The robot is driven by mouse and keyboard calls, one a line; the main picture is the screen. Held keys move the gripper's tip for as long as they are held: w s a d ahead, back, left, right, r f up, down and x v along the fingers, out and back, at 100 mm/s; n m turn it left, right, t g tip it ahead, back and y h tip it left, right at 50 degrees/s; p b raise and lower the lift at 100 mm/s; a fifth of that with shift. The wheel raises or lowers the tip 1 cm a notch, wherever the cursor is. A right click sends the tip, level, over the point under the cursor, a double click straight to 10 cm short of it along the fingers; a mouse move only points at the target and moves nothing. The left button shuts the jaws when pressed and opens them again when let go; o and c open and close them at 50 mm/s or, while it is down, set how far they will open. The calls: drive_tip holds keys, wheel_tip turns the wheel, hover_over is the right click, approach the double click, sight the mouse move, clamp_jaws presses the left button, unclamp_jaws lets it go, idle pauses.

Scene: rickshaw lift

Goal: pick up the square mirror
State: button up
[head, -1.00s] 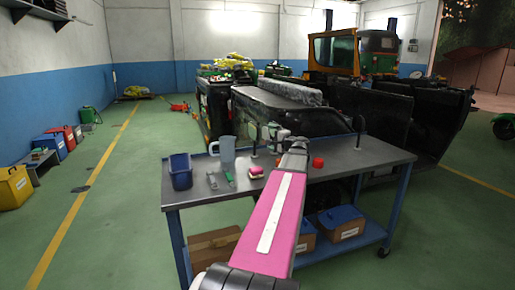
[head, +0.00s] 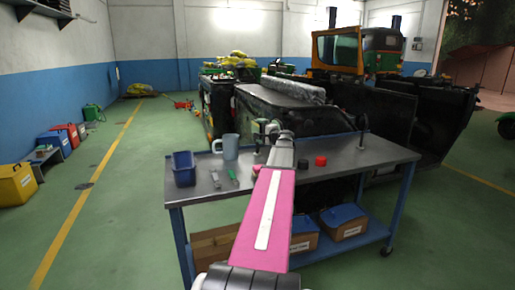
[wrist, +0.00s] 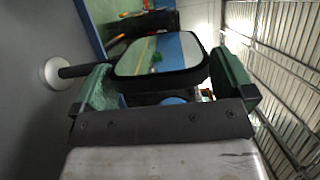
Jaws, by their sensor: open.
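The square mirror (wrist: 160,58), with rounded corners and a black rim, shows in the wrist view between the two green fingertips of my gripper (wrist: 168,84). A dark stem runs left from it to a round white base (wrist: 56,73) on the grey table top. My gripper is open, one finger on each side of the mirror; whether either touches it is not clear. In the head view my gripper (head: 268,127) is above the back part of the table, and my arm hides most of the mirror there.
The metal workbench (head: 350,160) holds a blue bin (head: 183,170), a grey-blue mug (head: 230,146), a red cylinder (head: 320,160) and another stand (head: 363,132) at right. Boxes sit on its lower shelf. A dark vehicle body (head: 285,108) stands close behind.

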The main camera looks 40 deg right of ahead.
drive_tip(key=c, duration=1.1)
drive_tip(key=shift+r, duration=0.1)
